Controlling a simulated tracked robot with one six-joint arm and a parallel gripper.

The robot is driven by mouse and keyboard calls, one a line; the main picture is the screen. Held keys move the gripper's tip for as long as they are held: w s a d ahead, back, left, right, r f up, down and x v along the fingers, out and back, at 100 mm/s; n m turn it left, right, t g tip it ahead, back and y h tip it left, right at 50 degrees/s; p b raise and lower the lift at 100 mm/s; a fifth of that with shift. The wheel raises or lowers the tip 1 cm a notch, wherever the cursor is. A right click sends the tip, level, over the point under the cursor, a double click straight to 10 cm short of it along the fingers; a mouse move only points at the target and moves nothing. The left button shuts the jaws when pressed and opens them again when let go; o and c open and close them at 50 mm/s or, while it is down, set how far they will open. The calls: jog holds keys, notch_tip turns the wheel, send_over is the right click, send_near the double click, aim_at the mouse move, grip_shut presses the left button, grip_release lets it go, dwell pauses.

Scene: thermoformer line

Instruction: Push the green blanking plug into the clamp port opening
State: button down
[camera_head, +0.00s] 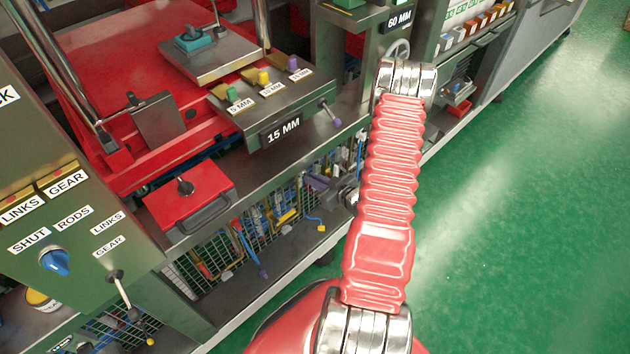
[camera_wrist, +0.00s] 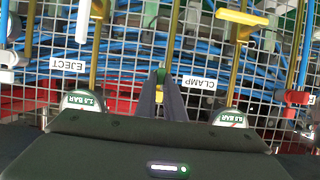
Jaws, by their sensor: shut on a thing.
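In the wrist view my gripper (camera_wrist: 161,80) is shut on the green blanking plug (camera_wrist: 161,73). Only a small green part of the plug shows between the dark fingertips, in front of a wire mesh. The CLAMP label (camera_wrist: 197,83) reads upside down just right of the fingertips. The clamp port opening itself cannot be made out; the fingers and plug may cover it. I cannot tell whether the plug touches anything. In the head view my arm reaches toward the mesh under the bench, and the plug cannot be made out there.
An EJECT label (camera_wrist: 67,65) is at left in the wrist view. Two round gauges, left (camera_wrist: 83,101) and right (camera_wrist: 231,118), flank my gripper. The bench shelf (camera_head: 255,165) overhangs the mesh; green floor (camera_head: 520,200) is clear at right.

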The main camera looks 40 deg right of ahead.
jog(key=shift+w, duration=0.7)
jog(key=c, duration=1.8)
grip_release()
jog(key=shift+o, duration=0.2)
jog(key=v, duration=1.3)
jog(key=shift+s, duration=0.35)
jog(key=shift+r, duration=0.1)
